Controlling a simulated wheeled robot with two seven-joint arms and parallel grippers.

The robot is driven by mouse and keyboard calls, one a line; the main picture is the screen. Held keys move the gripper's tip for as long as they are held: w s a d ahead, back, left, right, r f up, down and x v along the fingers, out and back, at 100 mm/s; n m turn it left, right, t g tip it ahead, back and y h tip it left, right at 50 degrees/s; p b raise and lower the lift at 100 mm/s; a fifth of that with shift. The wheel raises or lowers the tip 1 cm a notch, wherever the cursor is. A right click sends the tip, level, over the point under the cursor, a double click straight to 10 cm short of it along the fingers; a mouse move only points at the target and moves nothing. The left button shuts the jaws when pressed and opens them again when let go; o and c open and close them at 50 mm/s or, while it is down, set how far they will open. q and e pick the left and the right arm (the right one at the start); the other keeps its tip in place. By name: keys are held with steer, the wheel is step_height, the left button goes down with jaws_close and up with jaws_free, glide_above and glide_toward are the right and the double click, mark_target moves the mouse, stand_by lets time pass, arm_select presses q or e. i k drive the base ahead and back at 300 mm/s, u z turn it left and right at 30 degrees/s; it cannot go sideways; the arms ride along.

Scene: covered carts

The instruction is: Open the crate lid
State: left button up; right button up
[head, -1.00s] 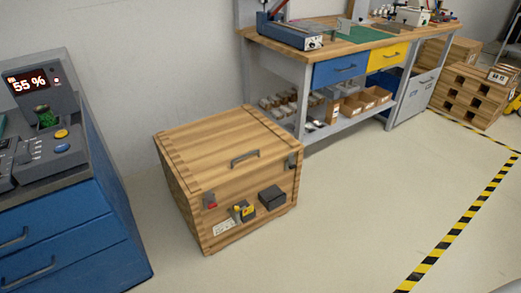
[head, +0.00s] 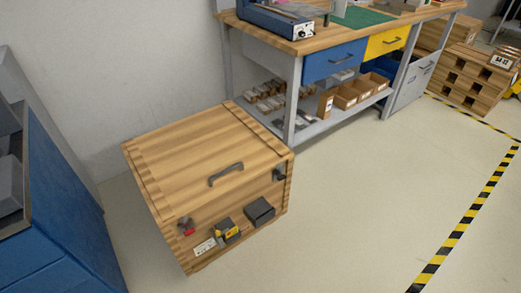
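The wooden crate (head: 180,245) stands on the floor left of centre in the head view. Its lid (head: 195,152) lies flat and closed on top. A grey bar handle (head: 226,174) is fixed on the lid near its front edge. A dark latch (head: 280,175) shows at the right front corner, and a grey part with a red piece (head: 186,227) at the left front corner. A yellow and black fitting (head: 227,232) and a dark box (head: 260,211) are on the front face. Neither of my grippers is in view.
A blue cabinet (head: 62,215) stands close on the left. A workbench (head: 310,43) with a blue drawer (head: 334,61), a yellow drawer (head: 387,41) and a lower shelf stands behind. Open floor (head: 380,200) lies to the right, up to yellow-black tape (head: 462,221).

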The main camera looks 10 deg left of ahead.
mark_target(180, 168)
steer(key=u, duration=0.3)
steer(key=i, duration=0.9)
steer(key=u, duration=0.6)
